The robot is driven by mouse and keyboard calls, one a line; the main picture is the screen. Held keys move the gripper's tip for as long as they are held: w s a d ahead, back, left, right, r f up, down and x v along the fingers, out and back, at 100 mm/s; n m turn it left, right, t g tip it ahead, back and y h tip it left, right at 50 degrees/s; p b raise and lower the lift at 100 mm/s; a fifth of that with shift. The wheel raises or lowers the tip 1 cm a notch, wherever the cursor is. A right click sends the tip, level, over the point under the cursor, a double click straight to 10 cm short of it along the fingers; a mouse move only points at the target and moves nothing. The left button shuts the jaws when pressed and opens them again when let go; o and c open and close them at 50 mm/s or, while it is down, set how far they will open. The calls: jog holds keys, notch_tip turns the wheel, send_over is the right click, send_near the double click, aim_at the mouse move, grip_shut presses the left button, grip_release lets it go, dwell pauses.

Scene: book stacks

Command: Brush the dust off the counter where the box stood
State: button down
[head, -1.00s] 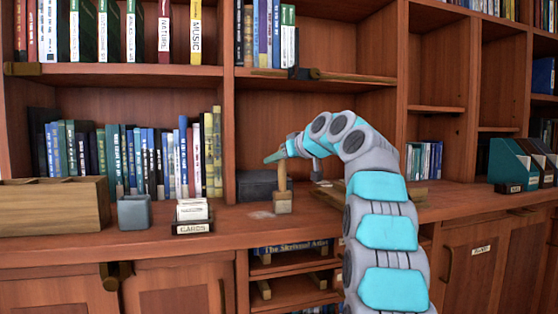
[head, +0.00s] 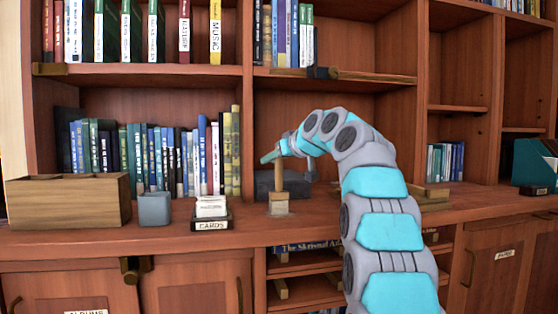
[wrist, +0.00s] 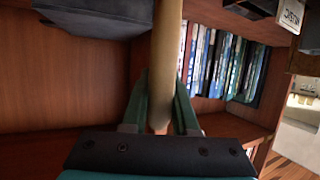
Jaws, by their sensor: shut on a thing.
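My gripper (head: 274,156) is shut on the wooden handle of a brush (head: 279,180) and holds it upright, head down, at the counter (head: 345,215). The brush head is low over a small pale dust patch (head: 279,212), which it partly covers. I cannot tell for certain whether the bristles touch the counter. In the wrist view, the handle (wrist: 168,45) runs between the two green fingers (wrist: 160,90). A dark grey box (head: 264,186) stands behind the brush, against the back of the shelf, and also shows in the wrist view (wrist: 98,14).
Left of the brush stand a card holder (head: 211,213), a blue-grey cup (head: 154,209) and a wooden organizer (head: 68,203). A row of books (head: 160,160) stands behind them. Flat wooden pieces (head: 432,195) lie right of my arm. An open compartment (head: 293,293) is below.

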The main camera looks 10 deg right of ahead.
jog(key=w+d+p, duration=0.1)
jog(key=d+p, duration=0.1)
jog(key=d, duration=0.5)
dwell(2.2)
jog(key=shift+w+r, duration=0.1)
jog(key=shift+r, duration=0.1)
notch_tip(320, 180, up, 6)
jog(key=p, duration=0.6)
jog(key=shift+f, duration=0.1)
